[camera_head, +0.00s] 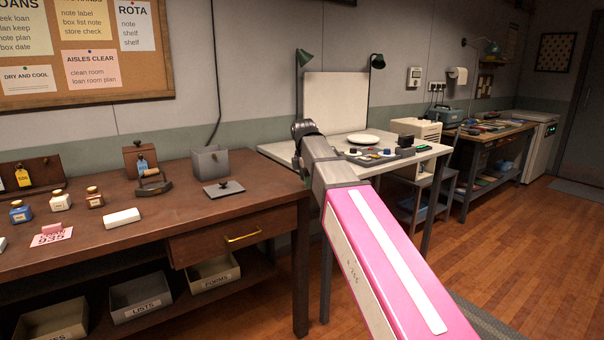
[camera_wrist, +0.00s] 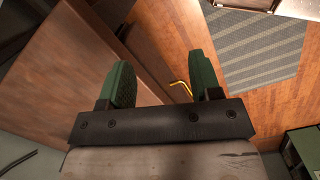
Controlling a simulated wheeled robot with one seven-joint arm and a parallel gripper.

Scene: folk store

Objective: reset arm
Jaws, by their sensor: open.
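My gripper (camera_wrist: 164,84) shows in the wrist view with its two green finger pads spread apart. It is open and nothing is between the fingers. Beyond them the wrist view shows the wooden desk's side, its yellow drawer handle (camera_wrist: 181,88) and the floor. In the head view my pink arm reaches up from the lower right, and its grey wrist end stands near the right end of the brown desk (camera_head: 240,205). The fingers cannot be made out in the head view.
The brown desk holds ink bottles (camera_head: 60,200), a white block (camera_head: 122,217), a grey bin (camera_head: 210,162) and a flat plate with a knob (camera_head: 223,188). A white table (camera_head: 280,150) with a dish (camera_head: 363,139) stands behind my arm. Open floor (camera_head: 520,250) lies to the right.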

